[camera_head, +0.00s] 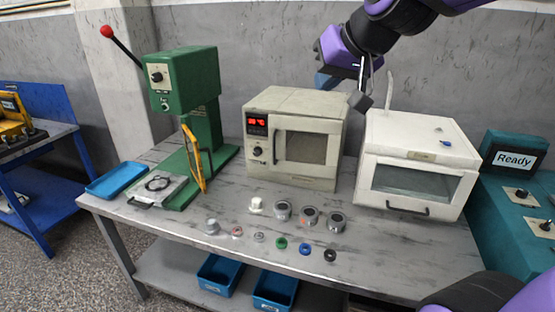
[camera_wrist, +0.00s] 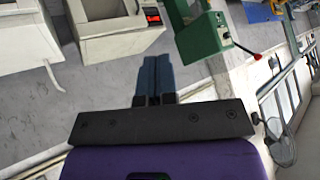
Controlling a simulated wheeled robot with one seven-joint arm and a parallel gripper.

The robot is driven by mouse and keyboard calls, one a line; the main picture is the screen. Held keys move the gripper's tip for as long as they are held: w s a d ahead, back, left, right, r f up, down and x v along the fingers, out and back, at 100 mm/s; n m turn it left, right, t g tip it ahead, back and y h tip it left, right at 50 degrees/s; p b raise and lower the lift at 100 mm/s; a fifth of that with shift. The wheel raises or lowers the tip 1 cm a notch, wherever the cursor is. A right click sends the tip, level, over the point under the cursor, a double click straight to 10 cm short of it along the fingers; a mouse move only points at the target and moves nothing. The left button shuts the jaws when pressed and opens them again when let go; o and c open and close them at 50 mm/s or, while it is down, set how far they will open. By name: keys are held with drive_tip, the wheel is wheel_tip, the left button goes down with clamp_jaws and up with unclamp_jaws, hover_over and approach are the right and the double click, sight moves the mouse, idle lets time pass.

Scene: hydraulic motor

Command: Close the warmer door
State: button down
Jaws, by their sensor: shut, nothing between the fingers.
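The warmer (camera_head: 297,105) is a beige box with a red lit display and a dark knob on the left of its front. Its windowed door (camera_head: 306,147) looks flush with the front, with a handle at its left edge. In the wrist view the warmer (camera_wrist: 118,45) shows at the top, partly cut off by the frame. My gripper (camera_head: 326,82) is above and behind the warmer's right side, apart from it. In the wrist view its blue fingers (camera_wrist: 152,80) are together with nothing between them.
A white cabinet (camera_head: 418,147) with a front window and handle stands right of the warmer. A green press (camera_head: 190,85) with a red-knobbed lever stands left, near a blue tray (camera_head: 116,180). Several small parts lie on the table (camera_head: 225,255) before the warmer.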

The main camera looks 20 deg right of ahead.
drive_tip(key=s+d+f+n+g+h, duration=0.1)
drive_tip(key=s+d+f+n+h, duration=0.1)
drive_tip(key=d+f+n+h, duration=0.3)
drive_tip(key=w+d+f+n+t+y, duration=0.1)
drive_tip(key=w+f+n+t+y, duration=0.1)
drive_tip(key=w+f+n, duration=0.6)
drive_tip(key=w+d+f+n+t+y, duration=0.2)
drive_tip(key=w+f, duration=0.3)
drive_tip(key=w, duration=0.7)
drive_tip(key=w+a+f+n+t+y, duration=0.1)
drive_tip(key=w+f+n+t+y, duration=0.2)
drive_tip(key=f, duration=0.7)
drive_tip(key=w+a+f+n+t+y, duration=0.25)
drive_tip(key=f+n, duration=0.35)
drive_tip(key=f, duration=0.3)
drive_tip(key=w+d+x, duration=0.1)
drive_tip(key=d+x, duration=0.1)
drive_tip(key=x, duration=1)
drive_tip(key=shift+f+g+y, duration=0.4)
drive_tip(key=shift+g+y, duration=0.05)
